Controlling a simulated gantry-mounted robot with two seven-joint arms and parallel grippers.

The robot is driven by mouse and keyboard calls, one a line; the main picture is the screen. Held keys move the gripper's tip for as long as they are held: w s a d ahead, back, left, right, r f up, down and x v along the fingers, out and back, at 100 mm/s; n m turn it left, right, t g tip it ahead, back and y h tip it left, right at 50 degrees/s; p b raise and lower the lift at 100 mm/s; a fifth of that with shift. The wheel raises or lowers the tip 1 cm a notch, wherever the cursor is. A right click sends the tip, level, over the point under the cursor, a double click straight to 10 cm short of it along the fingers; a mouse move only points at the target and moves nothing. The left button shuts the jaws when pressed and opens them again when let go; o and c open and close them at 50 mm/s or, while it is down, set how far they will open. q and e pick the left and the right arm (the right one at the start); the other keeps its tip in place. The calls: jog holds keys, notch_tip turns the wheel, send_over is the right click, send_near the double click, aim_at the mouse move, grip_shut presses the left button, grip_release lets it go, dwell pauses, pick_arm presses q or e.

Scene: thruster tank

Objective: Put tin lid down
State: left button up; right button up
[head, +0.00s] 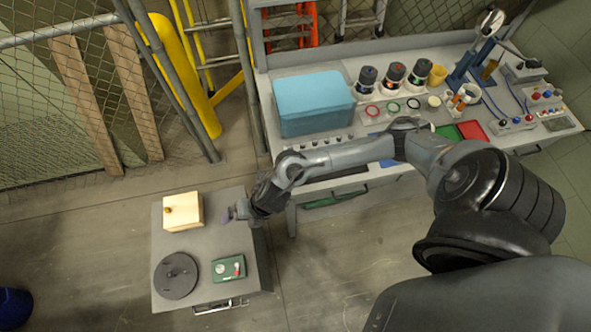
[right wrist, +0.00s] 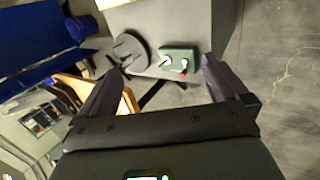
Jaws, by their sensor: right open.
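A dark grey round disc with a small raised centre, which looks like the tin lid (head: 176,276), lies flat on the small grey cart (head: 215,290) at lower left. It also shows in the right wrist view (right wrist: 131,50). My right gripper (head: 230,213) is over the cart's right side, beside a cream box with a brown knob (head: 183,213) and apart from the disc. In the right wrist view my right gripper (right wrist: 163,68) has its fingers spread wide with nothing held between them. My left gripper is not in view.
A green box with small controls (head: 229,269) sits right of the disc. A workbench (head: 345,185) at the back holds a blue case (head: 313,103), several dark-topped canisters and coloured rings. A fence and yellow post (head: 185,75) stand at upper left.

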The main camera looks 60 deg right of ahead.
jog(key=s+a+r+m+t, duration=0.2)
jog(key=s+a+r+m, duration=0.15)
jog(key=r+m, duration=0.6)
jog(key=s+d+f+m+g+h, duration=0.2)
jog(key=s+d+m, duration=0.7)
jog(key=m, duration=0.6)
jog(key=shift+s+d+f+g+h, duration=0.2)
jog(key=shift+s+f+g+h, duration=0.1)
jog(key=shift+s+g+h, duration=0.4)
jog(key=shift+s, duration=0.1)
